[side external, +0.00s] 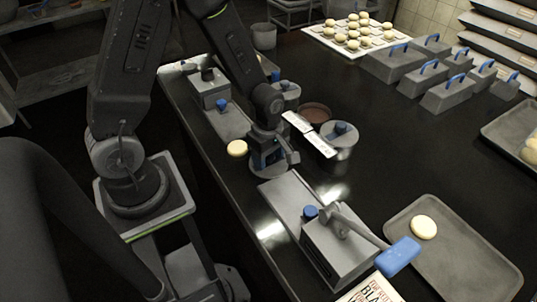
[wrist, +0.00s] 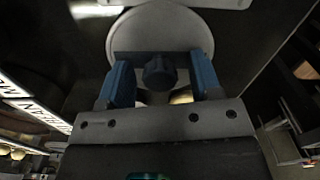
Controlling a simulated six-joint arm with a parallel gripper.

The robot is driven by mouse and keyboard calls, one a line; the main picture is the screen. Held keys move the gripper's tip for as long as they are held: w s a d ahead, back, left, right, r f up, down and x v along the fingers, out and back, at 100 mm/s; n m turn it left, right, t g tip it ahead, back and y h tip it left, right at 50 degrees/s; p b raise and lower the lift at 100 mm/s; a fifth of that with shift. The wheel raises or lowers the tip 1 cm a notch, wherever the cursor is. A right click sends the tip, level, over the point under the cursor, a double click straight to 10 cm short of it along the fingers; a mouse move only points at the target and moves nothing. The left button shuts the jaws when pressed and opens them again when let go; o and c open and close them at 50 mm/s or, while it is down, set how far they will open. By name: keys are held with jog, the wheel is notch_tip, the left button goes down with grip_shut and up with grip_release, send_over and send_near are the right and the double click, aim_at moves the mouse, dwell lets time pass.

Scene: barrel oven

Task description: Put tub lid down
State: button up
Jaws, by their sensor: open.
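The round grey tub lid (wrist: 160,28) lies below my gripper in the wrist view, with a dark knob (wrist: 158,72) at its middle. My gripper (wrist: 161,80) is open, its two blue fingers one on each side of the knob with gaps showing. In the side external view my gripper (side external: 272,150) is low over the counter, and its own wrist hides most of the fingers and knob. An open tub with brown contents (side external: 314,112) stands behind it. A lidded tub (side external: 341,134) with a blue knob stands to its right.
Two label cards (side external: 297,122) (side external: 321,145) stand by the tubs. A pale dough ball (side external: 237,149) is left of my gripper. A grey box with a blue-handled lever (side external: 340,245) stands in front. A tray (side external: 460,260) holds one dough piece. The dark counter right of the tubs is clear.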

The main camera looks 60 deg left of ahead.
jog(key=shift+r, duration=0.15)
notch_tip(320, 180, up, 12)
jog(key=s+d+r+m+t, duration=0.1)
jog(key=s+r+m, duration=0.4)
jog(key=m, duration=0.5)
jog(key=s+d+r+m+t, duration=0.2)
jog(key=s+r+m+t, duration=0.2)
jog(key=s+r+m, duration=0.2)
notch_tip(320, 180, up, 2)
jog(key=m, duration=0.4)
jog(key=shift+t, duration=0.3)
